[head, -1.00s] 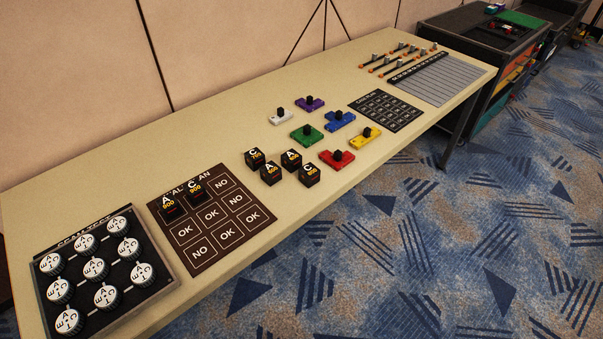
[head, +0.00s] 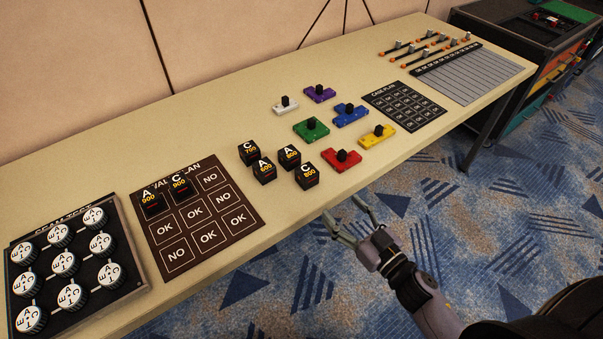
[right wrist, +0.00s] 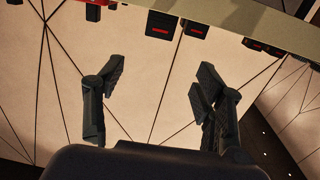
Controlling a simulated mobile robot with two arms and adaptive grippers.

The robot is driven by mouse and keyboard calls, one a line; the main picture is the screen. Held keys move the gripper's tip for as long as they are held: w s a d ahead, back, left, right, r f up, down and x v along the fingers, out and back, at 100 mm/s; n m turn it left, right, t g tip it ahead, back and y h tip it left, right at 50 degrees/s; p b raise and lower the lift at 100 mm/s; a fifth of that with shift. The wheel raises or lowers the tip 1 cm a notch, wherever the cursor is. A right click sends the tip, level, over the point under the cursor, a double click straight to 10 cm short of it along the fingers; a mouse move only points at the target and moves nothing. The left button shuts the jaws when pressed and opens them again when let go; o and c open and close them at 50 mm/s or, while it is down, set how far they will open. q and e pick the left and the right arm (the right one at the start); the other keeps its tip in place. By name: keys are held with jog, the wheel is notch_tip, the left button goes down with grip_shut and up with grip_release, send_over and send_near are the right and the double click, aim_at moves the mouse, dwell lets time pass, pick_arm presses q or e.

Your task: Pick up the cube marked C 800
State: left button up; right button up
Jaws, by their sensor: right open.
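The cube marked C 800 (head: 306,176) is black with white and yellow lettering. It stands on the table near its front edge, at the front right of a small group of black cubes. My right gripper (head: 341,207) is open and empty, just off the table's front edge, to the right of and nearer than this cube. In the right wrist view its two fingers (right wrist: 160,75) are spread with nothing between them. Dark cubes with red marks show at the top of that view, but their lettering cannot be read. My left gripper is not in view.
Cubes A 800 (head: 289,157), A 600 (head: 264,170) and C 700 (head: 249,152) stand close to the left. A red piece (head: 342,160) with a black knob lies close on the right. A brown OK/NO board (head: 222,222) holds two cubes. The table (head: 190,120) is clear behind.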

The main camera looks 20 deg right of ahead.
aim_at(313, 176)
jog(key=x, duration=1.5)
jog(key=shift+w+f+p, duration=0.2)
jog(key=shift+w+p, duration=0.15)
jog(key=shift+w, duration=0.1)
jog(key=shift+d, duration=0.1)
jog(key=shift+c, duration=0.3)
jog(key=c, duration=1.2)
